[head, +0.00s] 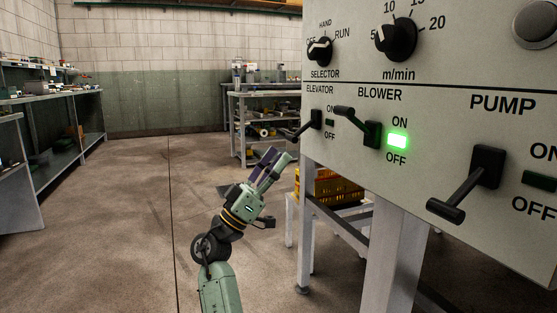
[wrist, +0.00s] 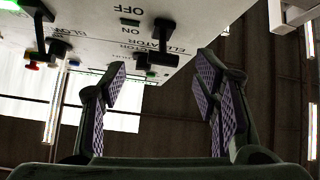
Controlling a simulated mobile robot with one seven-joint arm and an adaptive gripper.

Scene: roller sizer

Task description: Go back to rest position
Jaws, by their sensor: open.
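My gripper (head: 274,166) is in front of and below the left end of the grey control panel (head: 440,115). Its two fingers are spread apart, with nothing between them. In the wrist view my gripper (wrist: 160,88) also shows open and empty, with the panel appearing upside down beyond it. The blower lever (head: 358,121) is up, and the lamp beside it (head: 397,141) glows green. The elevator lever (head: 305,126) and the pump lever (head: 470,182) point down, and their lamps are dark. The gripper appears apart from every lever.
A selector knob (head: 320,50) and a speed knob (head: 397,40) are higher on the panel. A yellow crate (head: 333,187) and white frame legs (head: 394,255) are below it. Shelves (head: 66,125) line the left. Open floor (head: 135,215) lies left of my arm.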

